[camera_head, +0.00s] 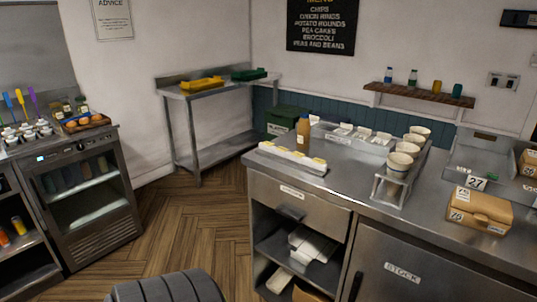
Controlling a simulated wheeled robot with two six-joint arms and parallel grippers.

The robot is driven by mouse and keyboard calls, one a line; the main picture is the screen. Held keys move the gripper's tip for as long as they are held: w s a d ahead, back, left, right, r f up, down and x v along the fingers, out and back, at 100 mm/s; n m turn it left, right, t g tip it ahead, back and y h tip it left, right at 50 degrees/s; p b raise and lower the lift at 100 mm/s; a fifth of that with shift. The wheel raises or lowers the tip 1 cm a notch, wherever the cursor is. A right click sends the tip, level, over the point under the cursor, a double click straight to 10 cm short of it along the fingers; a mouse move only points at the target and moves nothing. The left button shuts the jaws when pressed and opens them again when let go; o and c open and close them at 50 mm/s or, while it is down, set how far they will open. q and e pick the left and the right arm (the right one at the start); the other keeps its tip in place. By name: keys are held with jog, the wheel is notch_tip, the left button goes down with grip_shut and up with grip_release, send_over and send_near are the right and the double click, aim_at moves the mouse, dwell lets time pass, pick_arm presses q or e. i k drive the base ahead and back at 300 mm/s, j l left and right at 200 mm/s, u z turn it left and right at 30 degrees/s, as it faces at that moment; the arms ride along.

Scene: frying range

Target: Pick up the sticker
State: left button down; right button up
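No loose sticker can be made out for sure. A small white label reading "27" (476,182) is on the right part of the steel counter, by the brown box. A cardboard box (480,207) near the right edge carries white labels, one of them with a number. Neither of my grippers is in view.
The steel counter (341,188) also bears a rack of stacked cups (398,162), a brown bottle (303,133) and a white tray (293,159). A steel table (206,90) with yellow and green trays stands behind. A glass-door fridge (91,197) is left. Wooden floor (195,225) lies between.

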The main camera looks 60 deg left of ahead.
aim_at(298, 154)
jog(key=u, duration=1.7)
